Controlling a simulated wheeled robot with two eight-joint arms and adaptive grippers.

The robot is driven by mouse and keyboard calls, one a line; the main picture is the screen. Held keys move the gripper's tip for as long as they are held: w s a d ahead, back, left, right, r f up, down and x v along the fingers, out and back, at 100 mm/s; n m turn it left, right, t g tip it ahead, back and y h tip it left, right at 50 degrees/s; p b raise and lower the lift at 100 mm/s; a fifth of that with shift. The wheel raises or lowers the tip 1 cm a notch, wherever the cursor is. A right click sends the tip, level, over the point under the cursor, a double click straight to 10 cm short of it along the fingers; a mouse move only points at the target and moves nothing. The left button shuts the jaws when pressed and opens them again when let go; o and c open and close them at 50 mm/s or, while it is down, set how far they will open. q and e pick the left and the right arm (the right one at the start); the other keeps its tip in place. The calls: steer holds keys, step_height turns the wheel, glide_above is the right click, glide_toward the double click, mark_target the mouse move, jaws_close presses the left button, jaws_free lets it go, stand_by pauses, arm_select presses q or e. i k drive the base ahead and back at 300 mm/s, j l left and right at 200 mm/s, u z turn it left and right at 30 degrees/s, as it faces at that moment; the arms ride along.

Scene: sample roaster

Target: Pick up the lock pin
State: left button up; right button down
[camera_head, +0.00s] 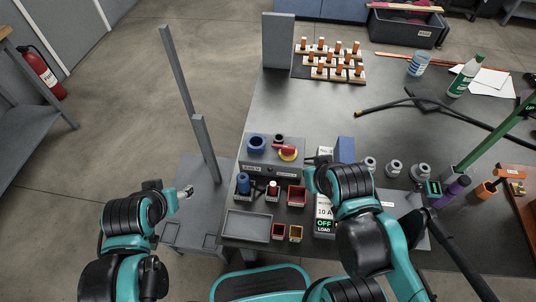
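I cannot tell for sure which thing is the lock pin.
A blue cylinder (243,184) stands in the left bin; an empty grey tray (248,226) is in front. Grey metal weights (395,168) stand right of my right arm. A rack of orange pegs (331,75) is at the back. A grey post (203,150) rises left of the bench.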

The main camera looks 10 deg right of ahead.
mark_target(272, 184)
steer(key=k+j+z, duration=0.1)
steer(key=z, duration=0.3)
steer(key=k+j+z, duration=0.1)
steer(key=z, duration=0.25)
steer(key=k+z, duration=0.1)
steer(key=z, duration=0.3)
